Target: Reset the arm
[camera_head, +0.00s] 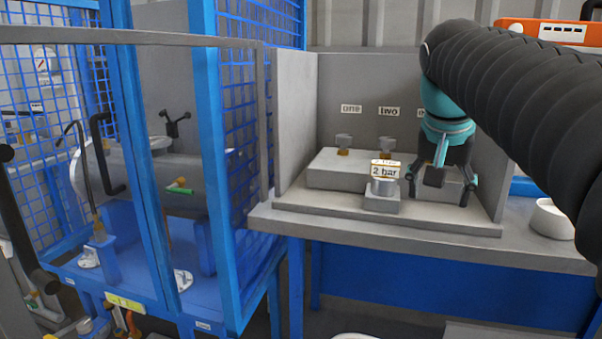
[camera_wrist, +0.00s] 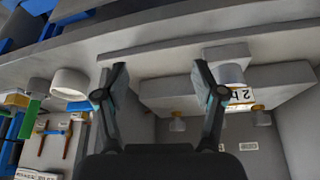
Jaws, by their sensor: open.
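My gripper (camera_head: 440,188) hangs from my dark ribbed arm, fingers pointing down, in front of the grey booth on the bench. Its two fingers are spread with nothing between them. The wrist view, which looks upside down, also shows the open fingers (camera_wrist: 158,84). A small grey block with a "2 bar" label (camera_head: 385,170) stands just left of the gripper in the head view. The label also shows beside one finger in the wrist view (camera_wrist: 241,95). The gripper hides part of the booth's back right and most of a third sign.
Signs "one" (camera_head: 351,109) and "two" (camera_head: 388,112) are on the booth wall above a grey stepped block (camera_head: 333,170) with small knobs. A white round container (camera_head: 553,219) stands on the bench at right. A blue mesh cage (camera_head: 228,150) stands at left.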

